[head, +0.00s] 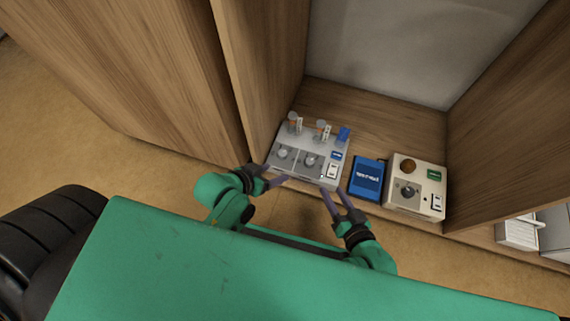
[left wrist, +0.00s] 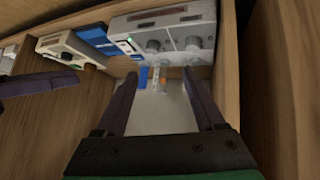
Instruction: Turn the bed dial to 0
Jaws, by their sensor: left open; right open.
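A grey control box (head: 298,142) stands on the wooden shelf, with two round dials, a left one (head: 283,154) and a right one (head: 310,159). A cream box (head: 425,196) at the right has one dark dial (head: 408,190). I cannot tell which is the bed dial, and no dial setting is readable. My left gripper (head: 276,179) is open and empty, just in front of the grey box. In the left wrist view the grey box (left wrist: 172,25) and its dials lie beyond the open fingers (left wrist: 160,82). My right gripper (head: 333,190) is open and empty, near the grey box's front right corner.
A blue box (head: 367,178) stands between the two dial boxes. Small orange-topped items (head: 293,119) and a blue piece (head: 343,134) sit at the grey box's back. Wooden side panels (head: 262,60) enclose the shelf left and right. White items (head: 516,232) are at far right.

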